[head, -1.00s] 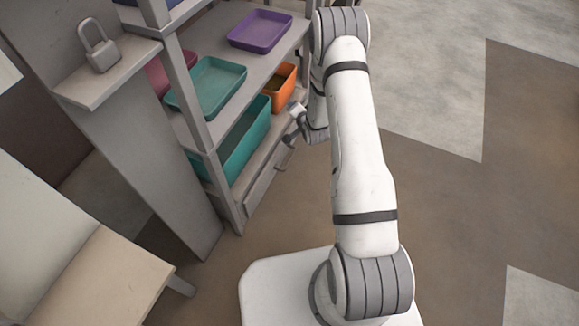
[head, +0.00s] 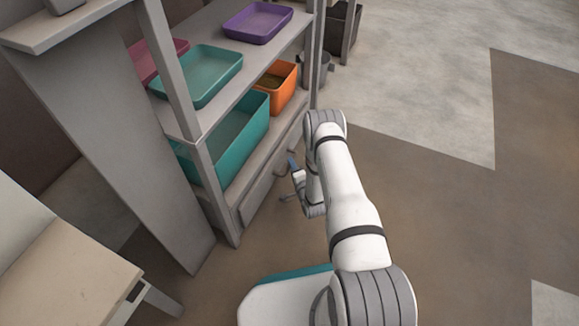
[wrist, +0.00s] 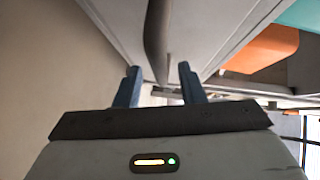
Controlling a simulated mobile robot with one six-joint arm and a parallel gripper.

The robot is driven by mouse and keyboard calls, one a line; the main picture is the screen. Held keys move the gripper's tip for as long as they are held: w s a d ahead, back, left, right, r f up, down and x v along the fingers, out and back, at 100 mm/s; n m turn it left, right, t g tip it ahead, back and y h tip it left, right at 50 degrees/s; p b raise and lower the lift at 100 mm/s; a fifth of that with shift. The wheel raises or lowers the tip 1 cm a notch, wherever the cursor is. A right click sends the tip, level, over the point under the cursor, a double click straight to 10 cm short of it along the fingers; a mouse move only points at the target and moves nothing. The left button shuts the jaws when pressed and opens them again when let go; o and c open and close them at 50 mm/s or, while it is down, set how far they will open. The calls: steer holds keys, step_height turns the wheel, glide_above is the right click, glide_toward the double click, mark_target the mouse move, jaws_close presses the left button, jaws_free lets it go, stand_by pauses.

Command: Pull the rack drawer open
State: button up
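The grey rack drawer (head: 258,197) is in the lowest part of the rack in the head view, below the teal bin. Its front looks shut. My gripper (head: 292,163) is low beside the drawer fronts, partly hidden by my arm. In the wrist view, my gripper (wrist: 160,84) has its two blue fingers apart, with nothing held. A dark grey handle bar (wrist: 156,40) on a pale drawer front (wrist: 205,30) runs lengthwise, in line with the gap between the fingers. I cannot tell whether the fingertips reach around it.
The rack shelves hold a teal bin (head: 232,140), an orange bin (head: 280,88), a teal tray (head: 205,76) and a purple tray (head: 257,22). A table (head: 65,262) stands at the lower left. The floor right of my arm is clear.

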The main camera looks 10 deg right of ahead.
steer(key=shift+b+x, duration=0.35)
steer(key=shift+x, duration=1.05)
steer(key=shift+c, duration=0.6)
jaws_close()
